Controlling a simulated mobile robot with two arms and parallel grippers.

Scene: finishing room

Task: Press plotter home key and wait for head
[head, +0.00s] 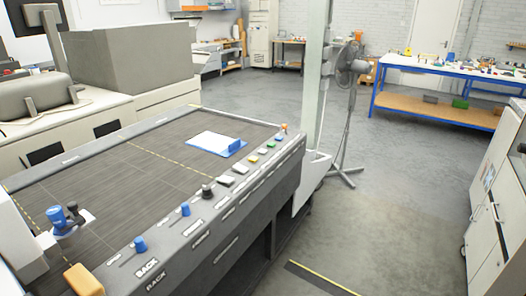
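The plotter (100,190) is a large flat table with a dark bed and yellow dashed lines. A grey control panel (215,210) runs along its near right edge. It carries blue knobs (140,244), a black knob (207,190), pale keys (226,180), a yellow key (253,159), a green key (267,148) and a blue key (278,138). Most labels are too small to read, so I cannot tell which is the home key. What looks like the plotter head (68,219), white with blue and dark cylinders, is at the bed's left end. Neither gripper is in view.
A white sheet with a blue piece (218,144) lies on the bed. A post (313,75) and a standing fan (347,75) are beyond the plotter's right end. A blue-framed workbench (440,82) stands at the back right, a pale cabinet (490,215) at the right. The floor between is clear.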

